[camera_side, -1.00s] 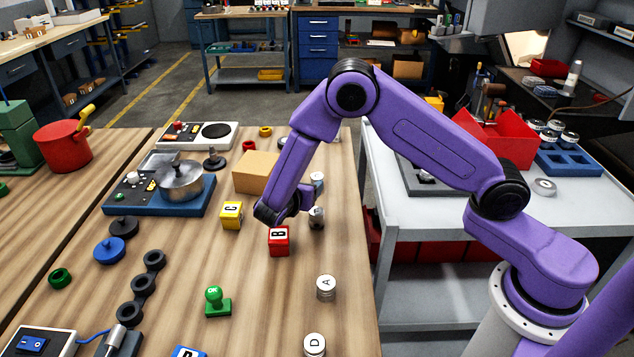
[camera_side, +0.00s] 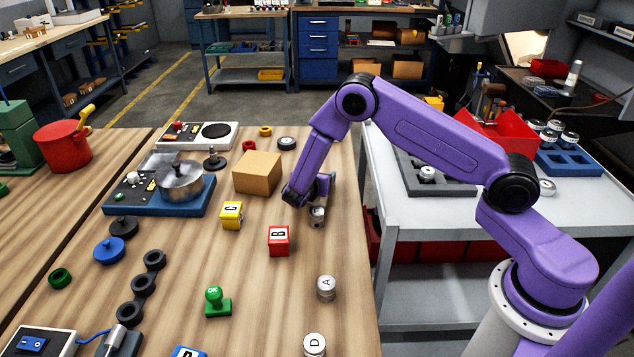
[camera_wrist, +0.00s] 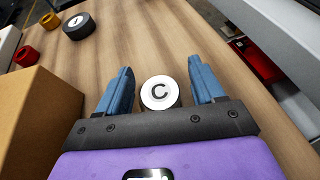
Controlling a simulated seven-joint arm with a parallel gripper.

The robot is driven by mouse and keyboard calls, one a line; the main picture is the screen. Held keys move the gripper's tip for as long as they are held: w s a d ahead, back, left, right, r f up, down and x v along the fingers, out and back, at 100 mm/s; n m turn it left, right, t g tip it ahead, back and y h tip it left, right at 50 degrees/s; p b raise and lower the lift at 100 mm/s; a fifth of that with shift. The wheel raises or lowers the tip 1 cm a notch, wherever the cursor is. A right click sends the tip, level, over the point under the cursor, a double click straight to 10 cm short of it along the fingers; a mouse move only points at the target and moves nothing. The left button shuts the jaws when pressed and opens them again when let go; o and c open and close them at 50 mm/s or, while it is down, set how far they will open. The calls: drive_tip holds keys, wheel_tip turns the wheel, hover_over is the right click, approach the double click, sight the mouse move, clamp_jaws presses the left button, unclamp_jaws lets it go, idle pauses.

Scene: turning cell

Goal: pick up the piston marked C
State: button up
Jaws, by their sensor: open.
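The piston marked C (camera_wrist: 160,93) has a white top with a black letter and a dark side. In the wrist view it stands upright between my two blue fingers, with a gap on each side. My gripper (camera_wrist: 159,78) is open and empty. The pistons marked A (camera_side: 326,288) and D (camera_side: 314,345) stand nearer the camera.
A cardboard box (camera_side: 257,173) stands close to the left of my gripper; it fills the left of the wrist view (camera_wrist: 38,125). A red block marked B (camera_side: 279,240) and a yellow block marked C (camera_side: 232,215) are nearby.

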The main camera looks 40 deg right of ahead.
drive_tip(key=shift+w+d+f, duration=0.1)
drive_tip(key=shift+d, duration=0.15)
drive_tip(key=c, duration=1.1)
